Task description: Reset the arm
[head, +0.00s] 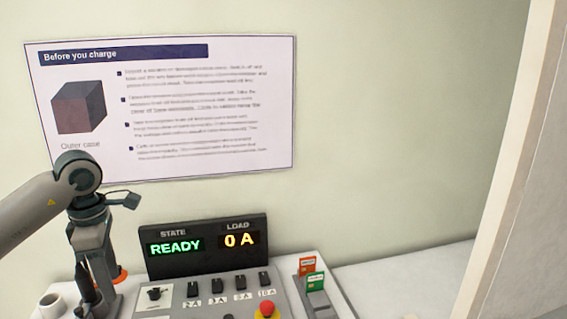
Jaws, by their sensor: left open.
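My left arm (40,210) comes in from the left and bends down at a dark wrist joint. My left gripper (92,303) hangs low at the lower left, pointing down, left of the control panel. It is open, and I see nothing held in it; its lower end is near the bottom edge of the picture. My right arm and gripper are not in view.
A grey control panel (178,300) has several black switches and a red button (267,308). The display (205,246) reads READY and 0 A. Red (307,264) and green (315,281) tags stand at its right. A white cup (50,303) is lower left. A poster (200,165) hangs behind.

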